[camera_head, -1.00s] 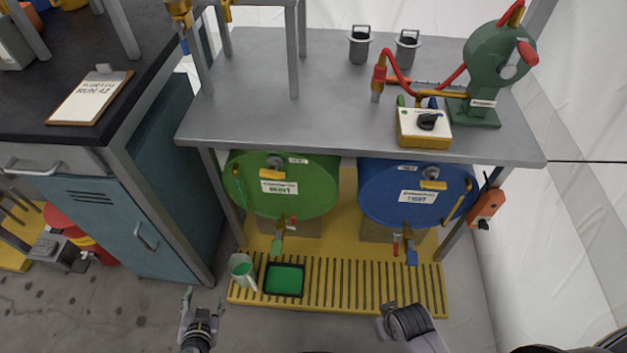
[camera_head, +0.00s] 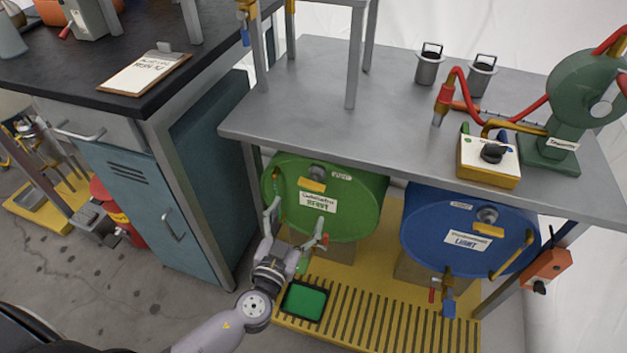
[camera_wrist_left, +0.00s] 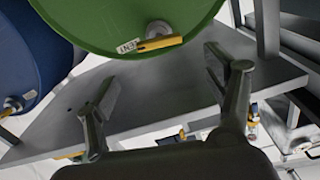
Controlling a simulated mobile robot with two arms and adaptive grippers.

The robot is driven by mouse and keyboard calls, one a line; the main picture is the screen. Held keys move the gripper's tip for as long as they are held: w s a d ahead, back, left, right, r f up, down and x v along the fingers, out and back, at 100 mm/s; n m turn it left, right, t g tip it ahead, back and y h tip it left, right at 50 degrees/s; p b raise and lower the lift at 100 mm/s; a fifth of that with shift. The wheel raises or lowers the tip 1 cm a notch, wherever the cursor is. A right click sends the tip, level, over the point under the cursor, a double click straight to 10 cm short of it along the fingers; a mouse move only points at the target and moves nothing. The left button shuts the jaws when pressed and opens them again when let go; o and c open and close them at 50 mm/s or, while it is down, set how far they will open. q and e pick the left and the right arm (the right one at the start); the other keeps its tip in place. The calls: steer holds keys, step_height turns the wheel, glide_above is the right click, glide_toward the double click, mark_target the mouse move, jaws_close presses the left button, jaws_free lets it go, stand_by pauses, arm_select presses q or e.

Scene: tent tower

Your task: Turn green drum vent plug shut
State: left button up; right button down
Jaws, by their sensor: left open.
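The green drum (camera_head: 348,222) lies on its side under the grey bench, its round face towards me. Its grey vent plug (camera_head: 318,172) is high on that face, with a yellow lever (camera_head: 311,185) lying roughly crosswise just below it. The plug (camera_wrist_left: 157,29) and lever (camera_wrist_left: 160,43) also show in the left wrist view, where the drum appears at the top. My left gripper (camera_head: 296,228) is open and empty, in front of the drum's lower left face, below the plug and apart from it. My right gripper is out of view.
The blue drum (camera_head: 465,235) lies to the right. The bench top (camera_head: 310,110) overhangs both drums. The green drum's tap is close to my left gripper. A green tray (camera_head: 305,300) rests on the yellow grating (camera_head: 370,320). A teal cabinet (camera_head: 150,205) stands left.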

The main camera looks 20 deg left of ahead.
mark_target(311, 187)
arm_select(q)
steer(key=w, duration=0.5)
steer(key=w+p, duration=0.1)
steer(key=w, duration=0.4)
steer(key=shift+w+d, duration=0.2)
steer(key=shift+w, duration=0.1)
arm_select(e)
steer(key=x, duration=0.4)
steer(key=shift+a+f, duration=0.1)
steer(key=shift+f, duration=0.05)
arm_select(q)
steer(key=shift+c, duration=0.4)
steer(key=c, duration=1.1)
